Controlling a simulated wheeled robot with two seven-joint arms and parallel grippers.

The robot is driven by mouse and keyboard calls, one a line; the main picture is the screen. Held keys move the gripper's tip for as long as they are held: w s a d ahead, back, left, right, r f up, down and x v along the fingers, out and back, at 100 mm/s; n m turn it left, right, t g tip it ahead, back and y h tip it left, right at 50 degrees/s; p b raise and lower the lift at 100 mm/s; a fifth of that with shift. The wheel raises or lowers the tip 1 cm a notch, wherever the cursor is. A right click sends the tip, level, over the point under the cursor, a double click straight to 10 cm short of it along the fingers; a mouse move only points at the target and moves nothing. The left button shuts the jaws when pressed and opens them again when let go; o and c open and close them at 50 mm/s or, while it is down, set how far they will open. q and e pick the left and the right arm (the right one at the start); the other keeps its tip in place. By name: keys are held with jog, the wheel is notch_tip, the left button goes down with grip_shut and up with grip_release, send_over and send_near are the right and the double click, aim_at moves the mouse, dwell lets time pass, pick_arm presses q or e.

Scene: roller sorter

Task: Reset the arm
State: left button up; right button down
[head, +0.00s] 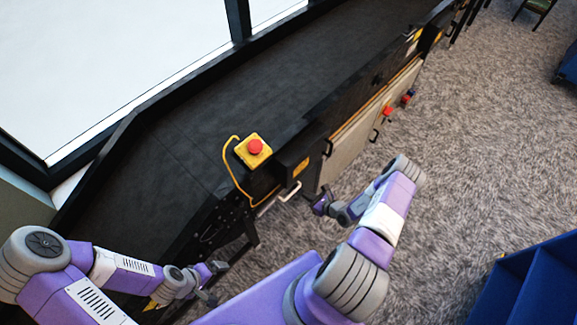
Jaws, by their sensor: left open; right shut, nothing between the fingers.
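My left arm comes in from the lower left. Its gripper (212,283) is small in the head view, low beside the near end of the black sorter, and holds nothing that I can see. My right arm bends down in the middle of the view. Its gripper (322,203) is beside the sorter's side panel, shut and empty. Both grippers appear apart from the yellow box with the red button (255,147), which sits on the sorter's edge.
The long black sorter surface (180,140) runs from lower left to upper right along a window. A metal handle (290,192) and a red button (387,112) are on its side. A blue shelf (535,285) stands at lower right. Grey carpet (470,150) is clear between.

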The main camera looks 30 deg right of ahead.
jog(key=s+a+r+n+g+y, duration=0.1)
jog(key=a+n+g+y, duration=0.15)
jog(key=a, duration=0.35)
jog(key=a+r+n+g+y, duration=0.1)
jog(key=a+n+y, duration=0.15)
jog(key=a, duration=0.25)
jog(key=s+a+r+n+g+h, duration=0.25)
jog(key=s+a+n+g, duration=0.3)
jog(key=n, duration=0.35)
jog(key=s+a+r+n+g+h, duration=0.1)
jog(key=s+a+r+n+g, duration=0.2)
jog(key=s+a+n+g, duration=0.45)
jog(key=r+n+t, duration=0.1)
jog(key=n, duration=0.2)
jog(key=w+r+n+t, duration=0.1)
jog(key=r+n+t, duration=0.1)
jog(key=w+a+r+n+t, duration=0.1)
jog(key=n+t, duration=0.1)
jog(key=n, duration=0.1)
jog(key=shift+w+a+r+n+t+h, duration=0.1)
jog(key=shift+w+r+n+t+h, duration=0.15)
jog(key=shift+r+n, duration=0.1)
